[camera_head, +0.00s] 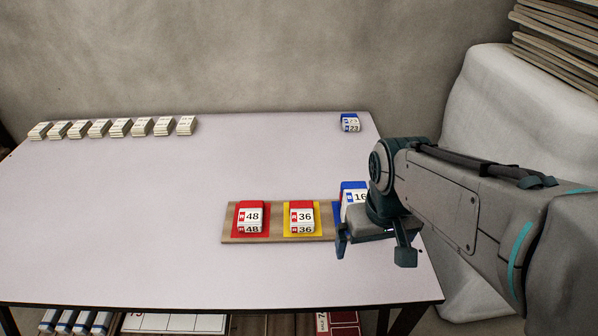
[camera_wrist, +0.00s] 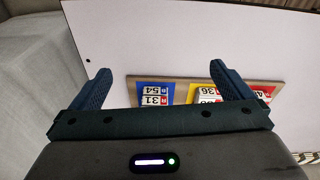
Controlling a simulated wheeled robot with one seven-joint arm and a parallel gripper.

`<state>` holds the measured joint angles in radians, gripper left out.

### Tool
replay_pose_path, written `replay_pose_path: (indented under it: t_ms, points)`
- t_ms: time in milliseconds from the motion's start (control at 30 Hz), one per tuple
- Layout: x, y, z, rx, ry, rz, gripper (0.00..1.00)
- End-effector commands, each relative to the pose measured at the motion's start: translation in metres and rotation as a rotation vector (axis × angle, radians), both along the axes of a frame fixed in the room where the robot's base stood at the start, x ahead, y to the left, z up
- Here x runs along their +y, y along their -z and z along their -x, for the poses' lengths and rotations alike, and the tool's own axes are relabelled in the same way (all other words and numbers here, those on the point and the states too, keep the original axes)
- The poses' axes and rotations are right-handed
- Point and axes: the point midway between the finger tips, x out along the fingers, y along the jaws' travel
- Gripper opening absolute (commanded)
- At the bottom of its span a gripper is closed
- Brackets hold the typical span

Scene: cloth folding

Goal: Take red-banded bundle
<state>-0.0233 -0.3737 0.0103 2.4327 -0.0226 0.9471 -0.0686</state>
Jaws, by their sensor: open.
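A red-banded bundle marked 48 (camera_head: 251,216) lies on a red pad at the left of a wooden board (camera_head: 275,238). A second bundle with a red band, marked 36 (camera_head: 302,217), lies on the yellow pad beside it. A blue-banded bundle (camera_head: 352,190) lies at the board's right end, partly hidden by my arm. My gripper (camera_head: 373,248) is open and empty, above the table near that right end. In the wrist view, the open fingers (camera_wrist: 165,85) frame the blue-pad bundle (camera_wrist: 153,96) and part of the 36 bundle (camera_wrist: 208,94); the red pad (camera_wrist: 263,92) is partly behind a finger.
Several white bundles (camera_head: 120,127) stand in a row at the table's back left. Another blue-banded bundle (camera_head: 349,123) stands at the back right. The table (camera_head: 120,210) is clear left of the board. A shelf with items (camera_head: 175,322) shows below.

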Motion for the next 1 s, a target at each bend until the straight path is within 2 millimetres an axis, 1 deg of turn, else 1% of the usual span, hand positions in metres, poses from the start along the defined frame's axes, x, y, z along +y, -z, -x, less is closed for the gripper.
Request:
replay_pose_path:
  t_ms: [33, 167, 200, 267, 400, 500, 600, 700, 800, 900, 1000]
  points:
    - [0.006, -0.004, -0.013, 0.022, -0.078, 0.027, 1.0]
    - [0.025, -0.015, -0.05, 0.089, -0.333, 0.115, 1.0]
    - [0.033, -0.018, -0.062, 0.111, -0.416, 0.141, 1.0]
    - [0.045, -0.021, -0.08, 0.145, -0.538, 0.178, 1.0]
    - [0.079, -0.025, -0.119, 0.221, -0.815, 0.259, 1.0]
    - [0.106, -0.023, -0.144, 0.278, -1.004, 0.309, 1.0]
    - [0.132, -0.021, -0.165, 0.328, -1.167, 0.349, 1.0]
    - [0.154, -0.017, -0.179, 0.367, -1.291, 0.379, 1.0]
    - [0.167, -0.014, -0.188, 0.393, -1.37, 0.397, 1.0]
    - [0.173, -0.012, -0.192, 0.408, -1.409, 0.405, 1.0]
    - [0.171, -0.002, -0.192, 0.412, -1.42, 0.407, 1.0]
